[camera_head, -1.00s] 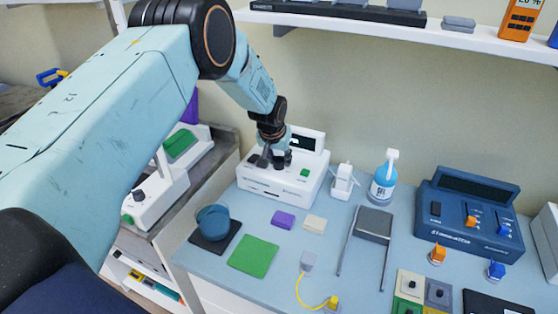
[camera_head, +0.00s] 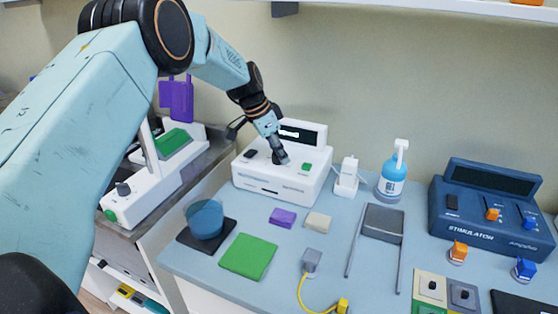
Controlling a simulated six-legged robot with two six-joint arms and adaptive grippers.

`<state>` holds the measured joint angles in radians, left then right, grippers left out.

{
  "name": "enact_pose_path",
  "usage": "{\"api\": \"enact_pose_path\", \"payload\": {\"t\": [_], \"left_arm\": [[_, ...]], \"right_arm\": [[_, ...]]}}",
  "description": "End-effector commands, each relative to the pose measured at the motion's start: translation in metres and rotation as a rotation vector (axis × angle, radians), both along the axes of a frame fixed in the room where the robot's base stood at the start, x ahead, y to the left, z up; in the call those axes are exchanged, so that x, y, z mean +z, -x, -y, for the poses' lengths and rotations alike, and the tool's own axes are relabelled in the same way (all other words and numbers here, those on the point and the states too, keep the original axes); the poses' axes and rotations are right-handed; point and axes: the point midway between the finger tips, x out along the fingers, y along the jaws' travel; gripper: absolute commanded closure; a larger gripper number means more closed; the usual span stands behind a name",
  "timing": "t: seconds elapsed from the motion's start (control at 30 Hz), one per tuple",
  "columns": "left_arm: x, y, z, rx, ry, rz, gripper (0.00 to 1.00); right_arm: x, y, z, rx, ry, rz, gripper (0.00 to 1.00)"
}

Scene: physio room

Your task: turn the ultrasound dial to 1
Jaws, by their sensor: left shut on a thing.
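The white ultrasound unit (camera_head: 262,182) stands at the back left of the blue-grey table, with a small display (camera_head: 303,134), a black switch at its left and a green button (camera_head: 307,167) at its right. My left gripper (camera_head: 280,157) comes down from the upper left onto its top panel. Its fingers are shut on the dark dial (camera_head: 279,158) between the switch and the green button. The fingers cover much of the dial, and its mark and setting cannot be read. My right gripper is not in view.
A white clip holder (camera_head: 346,180) and a blue gel bottle (camera_head: 392,175) stand right of the unit. A blue stimulator (camera_head: 485,215) is further right. In front lie a blue bowl (camera_head: 205,222), a green pad (camera_head: 248,257) and a purple block (camera_head: 282,217).

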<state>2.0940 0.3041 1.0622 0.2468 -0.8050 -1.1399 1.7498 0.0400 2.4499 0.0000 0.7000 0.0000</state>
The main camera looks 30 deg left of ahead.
Motion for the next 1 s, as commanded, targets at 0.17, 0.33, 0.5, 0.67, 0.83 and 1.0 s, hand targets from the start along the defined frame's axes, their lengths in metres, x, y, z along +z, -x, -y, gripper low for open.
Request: {"api": "enact_pose_path", "payload": {"t": [0.17, 0.33, 0.5, 0.67, 0.83, 1.0], "left_arm": [[-0.0023, 0.0005, -0.0021, -0.161, -0.001, -0.003, 0.97], [-0.0011, 0.0005, -0.0026, -0.3, -0.003, -0.002, 0.97], [-0.0003, 0.0005, -0.0026, -0.41, -0.003, -0.002, 0.97], [0.0002, 0.0005, -0.0028, -0.482, -0.004, -0.002, 0.97], [0.0007, 0.0005, -0.003, -0.526, -0.005, -0.001, 0.97], [0.0009, 0.0004, -0.0033, -0.545, -0.006, 0.0, 0.97]], "right_arm": [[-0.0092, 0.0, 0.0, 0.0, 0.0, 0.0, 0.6], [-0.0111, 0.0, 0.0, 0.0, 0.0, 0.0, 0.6], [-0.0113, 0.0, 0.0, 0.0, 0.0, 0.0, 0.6], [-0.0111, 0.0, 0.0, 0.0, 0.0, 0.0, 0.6], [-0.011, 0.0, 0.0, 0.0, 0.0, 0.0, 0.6], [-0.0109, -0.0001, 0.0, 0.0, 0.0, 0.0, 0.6]]}}
